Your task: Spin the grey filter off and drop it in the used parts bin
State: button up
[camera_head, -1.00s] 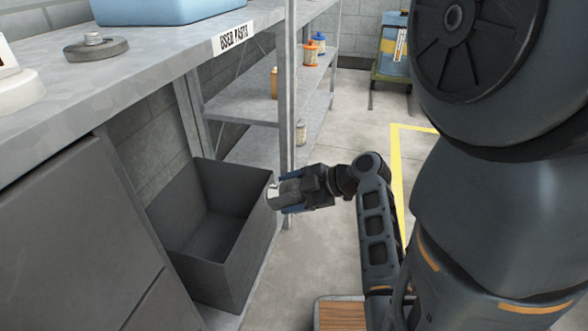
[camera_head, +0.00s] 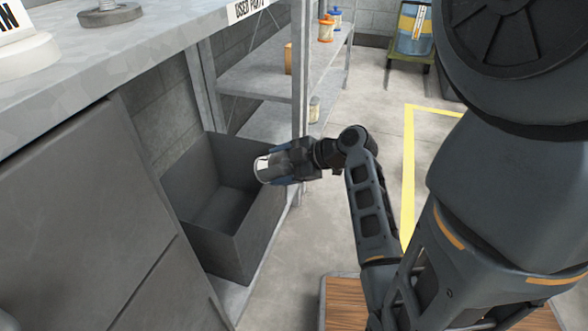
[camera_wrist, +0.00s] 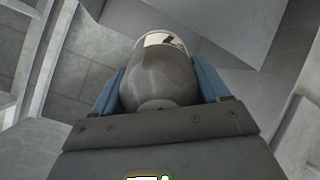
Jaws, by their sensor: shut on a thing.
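My gripper (camera_head: 278,164) is shut on the grey filter (camera_head: 266,169), a short cylinder with a pale label band, held lying roughly sideways in the head view. In the wrist view the grey filter (camera_wrist: 160,75) sits between the two blue fingers of my gripper (camera_wrist: 160,92). The used parts bin (camera_head: 255,235) is an open dark grey box below the bench, under the sign "USED PARTS" (camera_head: 248,8). The filter appears at the bin's right rim in the head view, with its free end over the opening. The bin's visible floor looks empty.
A grey bench (camera_head: 130,55) with a dark cabinet (camera_head: 90,190) stands on the left. A metal shelf post (camera_head: 299,85) rises just behind my gripper. Floor (camera_head: 330,220) is open to the right.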

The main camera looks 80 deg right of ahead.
jog(key=w+d+b, duration=0.1)
jog(key=w+d, duration=0.2)
jog(key=w, duration=1.1)
jog(key=shift+d, duration=0.2)
jog(key=o, duration=1.3)
jog(key=shift+s, duration=0.1)
jog(key=shift+p+v, duration=0.95)
jog(key=shift+v, duration=2.9)
jog(key=shift+a, duration=0.1)
